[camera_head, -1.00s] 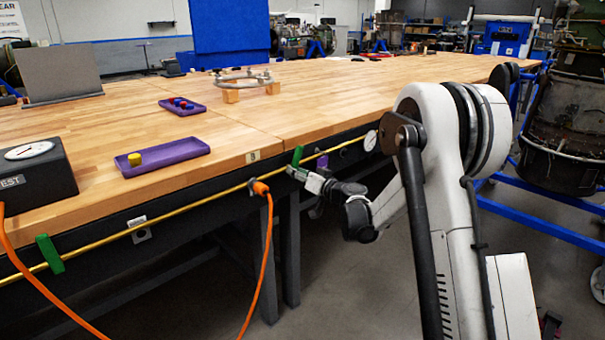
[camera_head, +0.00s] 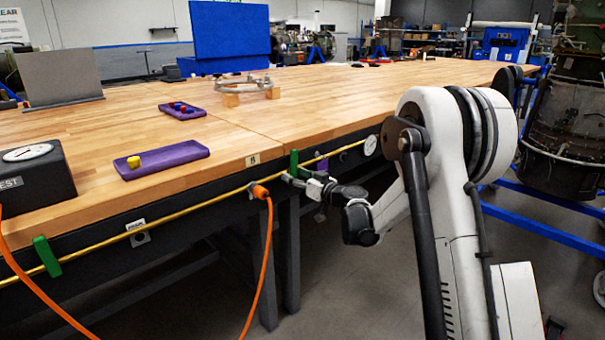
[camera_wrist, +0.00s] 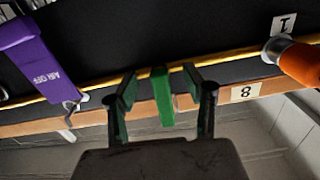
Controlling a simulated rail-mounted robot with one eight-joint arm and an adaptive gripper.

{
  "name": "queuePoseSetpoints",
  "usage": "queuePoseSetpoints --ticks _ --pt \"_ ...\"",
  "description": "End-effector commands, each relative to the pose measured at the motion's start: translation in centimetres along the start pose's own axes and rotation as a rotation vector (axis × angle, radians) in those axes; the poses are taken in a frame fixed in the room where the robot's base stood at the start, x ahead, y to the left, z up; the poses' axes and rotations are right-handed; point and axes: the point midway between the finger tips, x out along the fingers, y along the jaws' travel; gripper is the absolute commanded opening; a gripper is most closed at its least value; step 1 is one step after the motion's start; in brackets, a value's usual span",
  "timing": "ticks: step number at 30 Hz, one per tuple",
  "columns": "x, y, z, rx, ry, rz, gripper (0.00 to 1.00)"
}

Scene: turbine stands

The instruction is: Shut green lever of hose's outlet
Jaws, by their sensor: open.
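The green lever (camera_head: 294,161) by the hose outlet stands roughly upright, across the yellow pipe (camera_head: 205,204) under the table edge. The orange hose (camera_head: 268,250) hangs from its orange connector (camera_head: 260,191) just left of this lever. My gripper (camera_head: 291,180) is at the lower part of the lever. In the wrist view the lever (camera_wrist: 161,97) lies between the two fingers of my open gripper (camera_wrist: 158,84), with a visible gap on either side. The orange connector (camera_wrist: 302,63) shows at the right there. Whether a finger touches the lever cannot be told.
A second green lever (camera_head: 47,256) is on the pipe at far left. A purple AIR OFF tag (camera_wrist: 38,60) hangs near the pipe in the wrist view. The wooden table edge (camera_head: 225,167) runs just above. A round gauge (camera_head: 370,145) is right of the lever.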

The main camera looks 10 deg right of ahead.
Motion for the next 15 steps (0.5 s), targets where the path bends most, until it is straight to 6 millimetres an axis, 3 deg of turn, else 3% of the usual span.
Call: queuePoseSetpoints --ticks 8,15 --pt "-0.1 0.0 0.0 0.0 0.0 0.0 0.47" --pt "-1.4 0.1 0.0 0.0 0.0 0.0 0.47"
